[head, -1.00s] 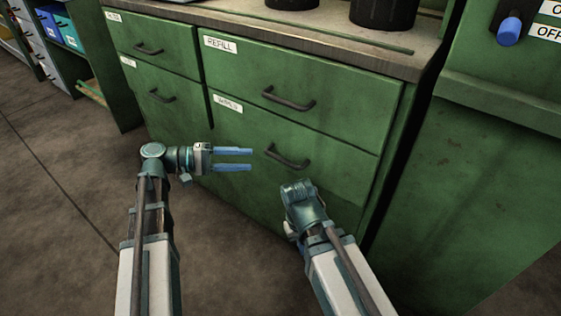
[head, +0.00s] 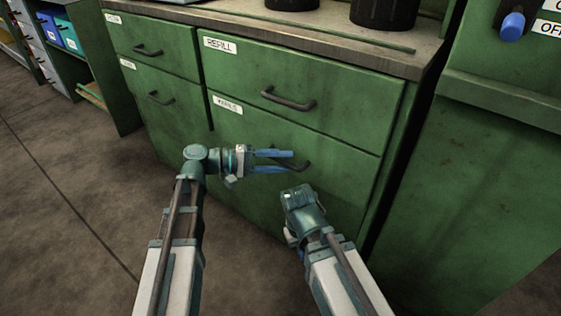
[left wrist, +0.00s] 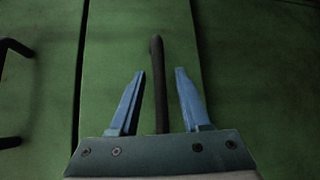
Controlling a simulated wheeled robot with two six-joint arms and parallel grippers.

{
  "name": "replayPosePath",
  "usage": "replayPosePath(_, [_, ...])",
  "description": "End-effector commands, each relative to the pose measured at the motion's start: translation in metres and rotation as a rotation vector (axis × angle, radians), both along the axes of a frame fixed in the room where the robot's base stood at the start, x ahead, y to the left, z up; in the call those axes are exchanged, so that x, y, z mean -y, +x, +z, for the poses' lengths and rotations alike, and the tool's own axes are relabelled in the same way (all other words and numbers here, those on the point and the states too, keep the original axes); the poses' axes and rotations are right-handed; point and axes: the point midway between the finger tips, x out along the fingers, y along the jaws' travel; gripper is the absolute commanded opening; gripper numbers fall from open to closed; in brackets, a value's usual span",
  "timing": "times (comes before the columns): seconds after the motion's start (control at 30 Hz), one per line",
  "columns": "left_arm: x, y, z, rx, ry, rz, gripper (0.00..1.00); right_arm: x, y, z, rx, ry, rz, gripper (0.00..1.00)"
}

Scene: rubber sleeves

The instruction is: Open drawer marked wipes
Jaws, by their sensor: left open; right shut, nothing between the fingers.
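The wipes drawer (head: 340,165) is the lower right green drawer and is shut. Its white label (head: 228,106) is at the drawer's upper left. Its dark handle (head: 304,165) is partly hidden by my left gripper (head: 292,161) in the head view. In the left wrist view, my left gripper (left wrist: 158,75) is open, with one blue finger on each side of the handle bar (left wrist: 159,85); a gap shows on both sides. My right gripper is at the end of the right arm (head: 303,208), low in front of the drawer; its fingers are mostly hidden beneath the wrist.
The refill drawer (head: 310,65) above is shut, with its own handle (head: 288,100). Two more shut drawers are on the left. Dark pots (head: 385,12) and a thin rod (head: 330,38) lie on the worktop. A green cabinet (head: 480,180) stands at right. Floor at left is clear.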

Motion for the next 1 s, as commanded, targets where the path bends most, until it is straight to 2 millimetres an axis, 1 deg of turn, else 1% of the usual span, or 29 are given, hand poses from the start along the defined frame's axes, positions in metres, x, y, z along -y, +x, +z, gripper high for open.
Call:
replayPosePath(0.03, [-0.0002,0.0000,0.0000,0.000,0.000,0.000,0.45,0.0000,0.0000,0.0000,0.000,0.000,0.000,0.00])
replayPosePath(0.17, [-0.0003,0.0001,0.0000,0.000,0.000,0.000,0.22,0.0000,0.0000,0.0000,0.000,0.000,0.000,0.00])
replayPosePath(0.2, [-0.0003,0.0001,0.0000,0.000,0.000,0.000,0.15,0.0000,0.0000,0.0000,0.000,0.000,0.000,0.00])
replayPosePath(0.27, [-0.0003,-0.0001,-0.0001,0.000,0.000,0.000,0.04,0.0000,0.0000,0.0000,0.000,0.000,0.000,0.00])
replayPosePath(0.3, [-0.0004,-0.0001,0.0000,0.000,0.000,0.000,0.00,0.0000,0.0000,0.0000,0.000,0.000,0.000,0.00])
replayPosePath(1.0, [-0.0006,0.0001,-0.0003,0.000,0.001,0.000,0.00,0.0000,0.0000,-0.0001,0.000,0.000,0.000,0.00])
